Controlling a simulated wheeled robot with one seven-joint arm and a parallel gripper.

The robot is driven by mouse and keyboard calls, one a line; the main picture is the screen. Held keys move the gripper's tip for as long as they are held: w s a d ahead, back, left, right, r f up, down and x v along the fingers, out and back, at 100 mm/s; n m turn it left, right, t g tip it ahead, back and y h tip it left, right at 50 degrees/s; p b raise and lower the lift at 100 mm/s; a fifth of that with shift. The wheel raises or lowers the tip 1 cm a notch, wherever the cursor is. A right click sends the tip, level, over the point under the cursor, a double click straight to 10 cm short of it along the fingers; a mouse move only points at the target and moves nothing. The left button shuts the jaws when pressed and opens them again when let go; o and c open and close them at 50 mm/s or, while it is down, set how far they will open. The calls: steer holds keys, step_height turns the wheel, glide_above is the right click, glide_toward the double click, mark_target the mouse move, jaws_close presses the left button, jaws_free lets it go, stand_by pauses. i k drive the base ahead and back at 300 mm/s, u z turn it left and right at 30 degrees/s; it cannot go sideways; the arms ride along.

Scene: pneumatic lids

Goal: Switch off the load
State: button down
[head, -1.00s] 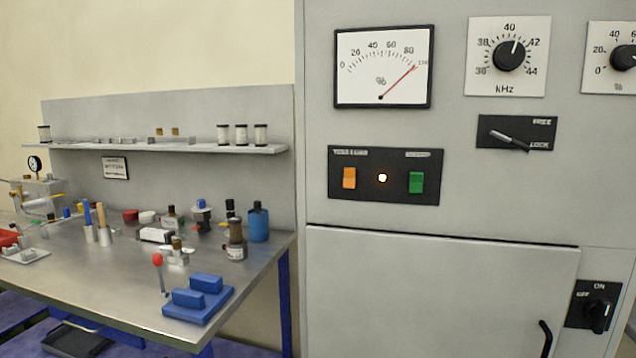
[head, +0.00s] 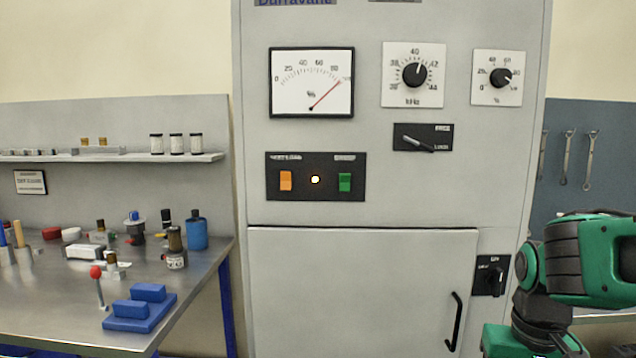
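A grey cabinet (head: 360,290) stands in front of me. Its black switch panel (head: 328,186) carries an orange rocker (head: 286,181) on the left, a green rocker (head: 345,182) on the right and a lit yellowish lamp (head: 315,180) between them. The labels above the rockers are too blurred to read surely. The meter (head: 311,82) has its red needle near the top of the scale. A rotary switch (head: 491,276) with ON and OFF marks sits at the lower right of the cabinet. My green and black arm shows at the lower right; my gripper's fingers are out of view.
A FREE/LOCK lever (head: 418,143) sits below the kHz knob (head: 415,75), left of a % knob (head: 500,77). The cabinet door handle (head: 455,322) sticks out. A cluttered metal bench (head: 190,270) stands left. Spanners (head: 567,157) hang on the right wall.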

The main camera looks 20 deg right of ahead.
mark_target(285, 176)
steer(key=k, duration=1.25)
steer(key=u, duration=0.45)
steer(key=i, duration=1.55)
steer(key=z, duration=0.4)
